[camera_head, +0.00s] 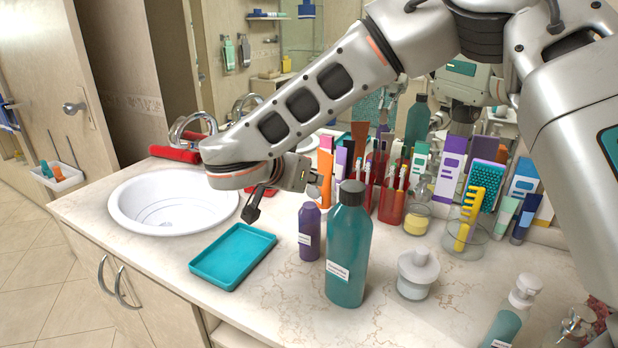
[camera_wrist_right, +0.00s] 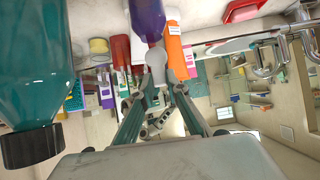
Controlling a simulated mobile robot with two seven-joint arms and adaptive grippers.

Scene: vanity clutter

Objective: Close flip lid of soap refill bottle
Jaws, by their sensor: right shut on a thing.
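A tall teal bottle (camera_head: 347,250) with a dark grey cap stands upright on the counter. In the right wrist view the teal bottle (camera_wrist_right: 35,75) is upside down at the left, its cap looking shut. A smaller purple bottle (camera_head: 309,235) stands just left of it; it also shows in the right wrist view (camera_wrist_right: 147,18). I cannot tell which is the soap refill bottle. My left gripper is out of view.
The teal tray (camera_head: 203,267) lies in front of the gripper, and the sink (camera_head: 130,205) is to its left. A white jar (camera_head: 417,275) and a pump bottle (camera_head: 510,318) stand at the right. Tubes and holders crowd the back. The front counter is partly clear.

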